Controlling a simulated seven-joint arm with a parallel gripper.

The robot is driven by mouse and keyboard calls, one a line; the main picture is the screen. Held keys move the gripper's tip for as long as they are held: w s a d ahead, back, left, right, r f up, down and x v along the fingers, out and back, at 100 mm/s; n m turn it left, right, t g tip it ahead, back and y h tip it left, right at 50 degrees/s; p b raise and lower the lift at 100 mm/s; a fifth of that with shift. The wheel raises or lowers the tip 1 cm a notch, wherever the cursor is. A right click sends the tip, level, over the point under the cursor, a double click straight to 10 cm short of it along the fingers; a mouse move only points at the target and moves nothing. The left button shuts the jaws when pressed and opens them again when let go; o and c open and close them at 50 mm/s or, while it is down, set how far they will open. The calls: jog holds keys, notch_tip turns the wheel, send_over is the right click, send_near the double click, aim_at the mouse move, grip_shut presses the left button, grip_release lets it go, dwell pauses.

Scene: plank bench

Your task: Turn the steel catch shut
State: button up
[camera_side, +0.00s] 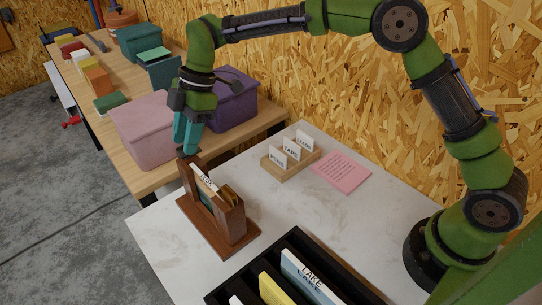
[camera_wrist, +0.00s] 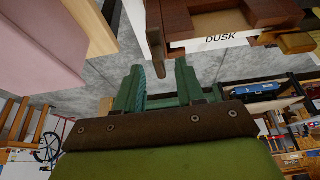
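A brown wooden holder (camera_side: 238,222) stands upright on the white table, with a white card (camera_side: 203,177) and tan pieces in its top. In the wrist view the holder (camera_wrist: 190,22) is at the top, with a card reading DUSK (camera_wrist: 222,40). I cannot make out the steel catch for certain in either view. A wooden post (camera_wrist: 155,25) with a small dark spot near its end shows just beyond my fingers. My gripper (camera_side: 188,147) is at the holder's far left upper end. In the wrist view my gripper (camera_wrist: 160,82) has its green fingers apart, with nothing between them.
A pink box (camera_side: 146,130) and a purple box (camera_side: 232,100) stand on the wooden bench behind the gripper. A small card rack (camera_side: 291,160) and a pink note (camera_side: 342,172) lie right of the holder. A black tray (camera_side: 300,240) with books is in front.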

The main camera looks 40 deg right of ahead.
jog(key=shift+a+f, duration=0.3)
jog(key=shift+f, duration=0.35)
grip_shut()
